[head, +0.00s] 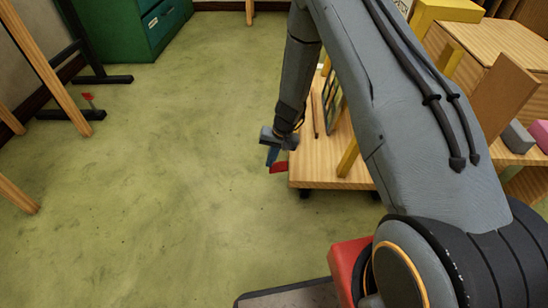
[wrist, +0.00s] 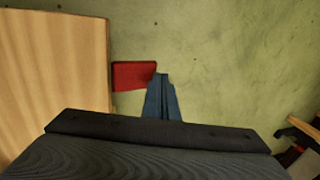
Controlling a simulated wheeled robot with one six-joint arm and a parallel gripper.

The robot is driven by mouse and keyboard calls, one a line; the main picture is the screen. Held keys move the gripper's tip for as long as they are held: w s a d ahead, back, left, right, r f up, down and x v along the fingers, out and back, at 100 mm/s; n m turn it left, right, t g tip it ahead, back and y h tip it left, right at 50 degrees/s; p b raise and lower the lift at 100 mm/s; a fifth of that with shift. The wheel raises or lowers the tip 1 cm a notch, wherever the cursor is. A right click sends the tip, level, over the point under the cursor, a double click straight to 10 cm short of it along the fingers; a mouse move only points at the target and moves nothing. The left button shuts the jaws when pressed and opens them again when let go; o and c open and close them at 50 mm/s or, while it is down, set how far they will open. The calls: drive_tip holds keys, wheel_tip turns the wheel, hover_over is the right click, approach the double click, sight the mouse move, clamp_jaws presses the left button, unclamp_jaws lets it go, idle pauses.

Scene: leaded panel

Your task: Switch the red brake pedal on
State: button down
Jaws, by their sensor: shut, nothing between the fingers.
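The red brake pedal (head: 279,168) sticks out from the left end of a low wooden trolley, just above the floor. In the wrist view the pedal (wrist: 134,75) is a flat red block at the edge of the wooden board. My gripper (head: 271,157) is at the pedal's left side in the head view. In the wrist view its blue fingers (wrist: 162,84) are shut together and empty. Their tips are at the pedal's right end and overlap its corner in the picture. I cannot tell whether they touch it.
The wooden trolley (head: 312,178) stands on dark castors and carries a leaded panel (head: 333,98). Another small red piece (head: 88,96) shows on a dark stand foot at the left. A green cabinet (head: 128,30) stands at the back. The floor (head: 170,190) left of the trolley is clear.

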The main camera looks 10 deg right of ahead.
drive_tip(key=shift+a+f, duration=0.15)
drive_tip(key=shift+f, duration=0.35)
drive_tip(key=shift+f, duration=0.15)
idle(0.3)
drive_tip(key=a+r+p, duration=0.2)
drive_tip(key=r, duration=0.4)
drive_tip(key=w+a+r+p, duration=0.1)
drive_tip(key=a+r+p, duration=0.1)
drive_tip(key=r, duration=0.5)
drive_tip(key=shift+a+r+p, duration=0.2)
drive_tip(key=shift+r+p, duration=0.05)
drive_tip(key=shift+p, duration=0.6)
